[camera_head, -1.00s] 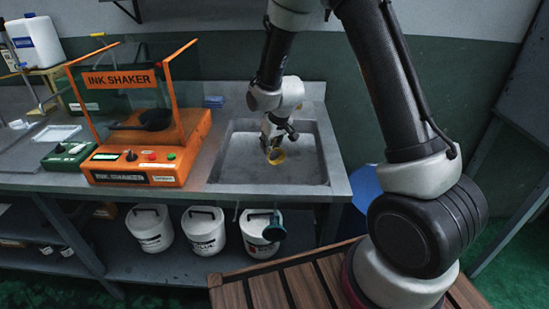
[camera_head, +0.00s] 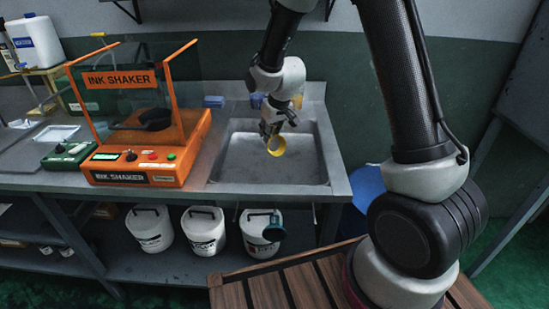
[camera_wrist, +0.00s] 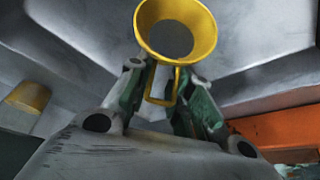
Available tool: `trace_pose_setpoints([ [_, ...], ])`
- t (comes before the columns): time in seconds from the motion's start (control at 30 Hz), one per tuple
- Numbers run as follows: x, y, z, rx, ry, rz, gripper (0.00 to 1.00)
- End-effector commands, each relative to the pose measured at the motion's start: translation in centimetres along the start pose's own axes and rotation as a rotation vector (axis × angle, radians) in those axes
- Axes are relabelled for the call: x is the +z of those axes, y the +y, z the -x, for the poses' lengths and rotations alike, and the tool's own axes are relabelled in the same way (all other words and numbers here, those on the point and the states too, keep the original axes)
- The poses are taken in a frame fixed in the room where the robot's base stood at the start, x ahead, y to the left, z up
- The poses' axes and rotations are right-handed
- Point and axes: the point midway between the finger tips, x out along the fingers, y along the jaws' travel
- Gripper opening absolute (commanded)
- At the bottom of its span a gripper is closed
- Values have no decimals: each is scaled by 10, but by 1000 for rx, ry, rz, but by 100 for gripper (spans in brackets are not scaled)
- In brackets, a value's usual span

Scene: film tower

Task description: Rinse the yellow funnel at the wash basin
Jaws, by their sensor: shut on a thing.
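The yellow funnel (camera_head: 276,145) is in my gripper (camera_head: 270,130), above the grey wash basin (camera_head: 240,176). In the wrist view the funnel (camera_wrist: 207,28) shows its wide round mouth toward the camera. My gripper (camera_wrist: 165,92) is shut on the funnel's handle, a yellow loop below the mouth. The funnel hangs clear of the basin floor in the head view. A second yellow piece (camera_wrist: 28,97) shows at the left of the wrist view; I cannot tell what it is.
The orange ink shaker (camera_head: 150,165) stands on the counter left of the basin. Several white buckets (camera_head: 203,230) stand on the shelf below. A blue barrel (camera_head: 367,184) is right of the counter.

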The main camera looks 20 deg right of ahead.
Motion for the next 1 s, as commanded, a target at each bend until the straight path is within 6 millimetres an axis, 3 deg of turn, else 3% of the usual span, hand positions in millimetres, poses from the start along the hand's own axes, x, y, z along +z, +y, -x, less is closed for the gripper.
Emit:
trace_pose_setpoints([
  [0.7, -25, 0, 59, 0, 2, 0, 7],
  [1.0, -30, 0, 73, 0, 0, 0, 7],
])
